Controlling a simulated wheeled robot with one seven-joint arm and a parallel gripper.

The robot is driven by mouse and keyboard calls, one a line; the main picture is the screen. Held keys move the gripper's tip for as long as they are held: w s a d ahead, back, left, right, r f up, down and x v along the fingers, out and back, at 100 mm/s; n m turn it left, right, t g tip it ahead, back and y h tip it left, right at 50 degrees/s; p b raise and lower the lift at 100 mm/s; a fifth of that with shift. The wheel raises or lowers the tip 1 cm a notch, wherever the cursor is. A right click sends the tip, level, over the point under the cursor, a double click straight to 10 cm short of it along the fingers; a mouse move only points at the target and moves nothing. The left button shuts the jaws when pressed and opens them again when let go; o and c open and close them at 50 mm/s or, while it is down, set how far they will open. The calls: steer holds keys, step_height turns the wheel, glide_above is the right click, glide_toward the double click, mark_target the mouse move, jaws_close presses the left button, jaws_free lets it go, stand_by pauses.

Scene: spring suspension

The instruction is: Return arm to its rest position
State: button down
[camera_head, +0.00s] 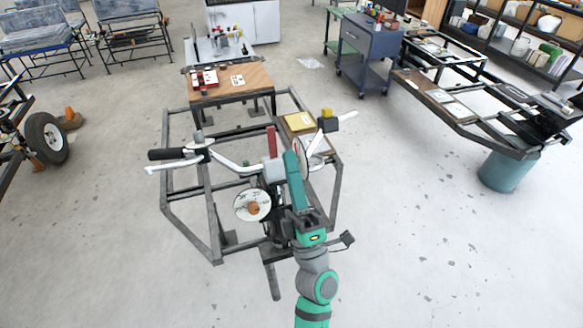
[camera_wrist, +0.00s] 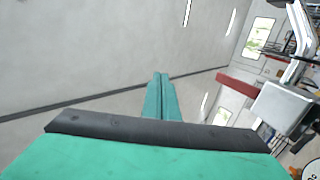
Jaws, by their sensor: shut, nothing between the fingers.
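My arm (camera_head: 318,285) rises from the bottom of the head view, right of the middle, in teal and grey. It reaches up in front of a metal frame (camera_head: 215,240) that carries a handlebar (camera_head: 235,165) and a white disc (camera_head: 252,205). In the wrist view my gripper (camera_wrist: 160,75) shows two teal fingers pressed together with nothing between them. It points toward a bare grey wall and ceiling area. In the head view the gripper's tips are hard to make out against the handlebar parts. A grey block with a red bar (camera_wrist: 238,82) shows at the right of the wrist view.
A wooden-topped table (camera_head: 255,80) stands behind the frame. A grey-blue cart (camera_head: 370,45) is farther back. A second metal frame (camera_head: 470,130) sits at the right over a teal bucket (camera_head: 508,170). A wheel (camera_head: 45,138) is at the left. The floor on both sides is open.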

steer(key=shift+s+d, duration=0.1)
steer(key=shift+s, duration=0.15)
